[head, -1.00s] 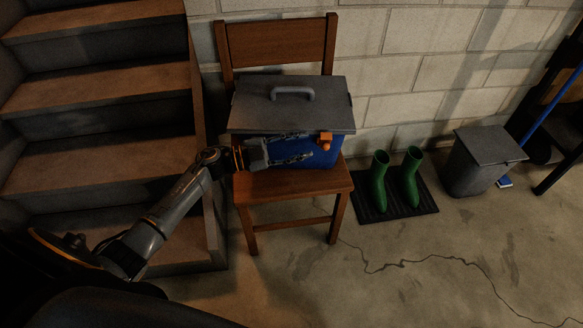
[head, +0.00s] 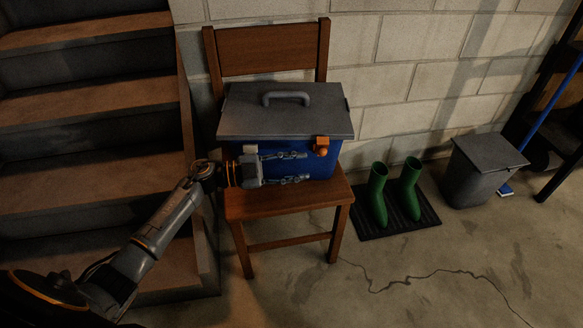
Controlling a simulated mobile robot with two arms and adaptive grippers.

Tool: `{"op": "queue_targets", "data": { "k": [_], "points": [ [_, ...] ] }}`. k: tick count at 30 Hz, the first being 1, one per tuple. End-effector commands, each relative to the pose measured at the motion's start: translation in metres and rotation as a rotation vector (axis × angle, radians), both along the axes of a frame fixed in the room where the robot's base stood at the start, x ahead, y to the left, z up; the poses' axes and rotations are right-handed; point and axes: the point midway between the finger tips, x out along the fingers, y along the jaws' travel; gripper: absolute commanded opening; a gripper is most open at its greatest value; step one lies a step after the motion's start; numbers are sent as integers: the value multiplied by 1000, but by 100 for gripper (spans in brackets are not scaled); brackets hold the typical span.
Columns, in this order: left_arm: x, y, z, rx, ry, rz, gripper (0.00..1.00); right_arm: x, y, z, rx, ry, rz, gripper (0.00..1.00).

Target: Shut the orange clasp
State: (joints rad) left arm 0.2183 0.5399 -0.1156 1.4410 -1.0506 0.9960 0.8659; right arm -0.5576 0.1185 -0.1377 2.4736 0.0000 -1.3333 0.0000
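The orange clasp (head: 321,146) is on the front right of a blue box (head: 322,166) with a grey lid (head: 288,112), which sits on a wooden chair. Whether the clasp is latched is too small to tell. My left gripper (head: 302,167) is in front of the box, left of and a little below the clasp, pointing right. Its two fingers are spread apart with nothing between them. The gripper appears apart from the clasp. My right gripper is not in view.
The chair (head: 285,207) stands against a block wall, with wooden stairs (head: 95,183) to the left. Green boots (head: 377,194) on a dark mat (head: 425,217) and a grey lidded bin (head: 477,180) stand to the right. The floor in front is clear.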

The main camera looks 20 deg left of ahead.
Motion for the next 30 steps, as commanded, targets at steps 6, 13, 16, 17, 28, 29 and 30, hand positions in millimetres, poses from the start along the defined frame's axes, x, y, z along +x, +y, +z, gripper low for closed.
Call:
{"op": "queue_targets", "data": {
  "k": [6, 13, 16, 17, 28, 29, 30],
  "points": [
    [15, -24, -1, -3, -3, -1, 34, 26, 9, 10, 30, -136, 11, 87],
    [26, -43, 2, -2, 1, 0, 34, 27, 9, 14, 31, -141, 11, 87],
    [29, -48, 2, -1, -1, 0, 34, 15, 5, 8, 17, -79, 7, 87],
    [30, -50, 2, -1, 0, -1, 34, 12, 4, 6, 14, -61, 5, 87],
    [36, -59, 0, -1, 0, 1, 18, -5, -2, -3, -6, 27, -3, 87],
    [36, -59, 0, -1, 0, 1, 12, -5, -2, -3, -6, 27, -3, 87],
    [36, -59, 0, -1, 0, 1, 3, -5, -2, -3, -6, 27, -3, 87]
  ]
}}
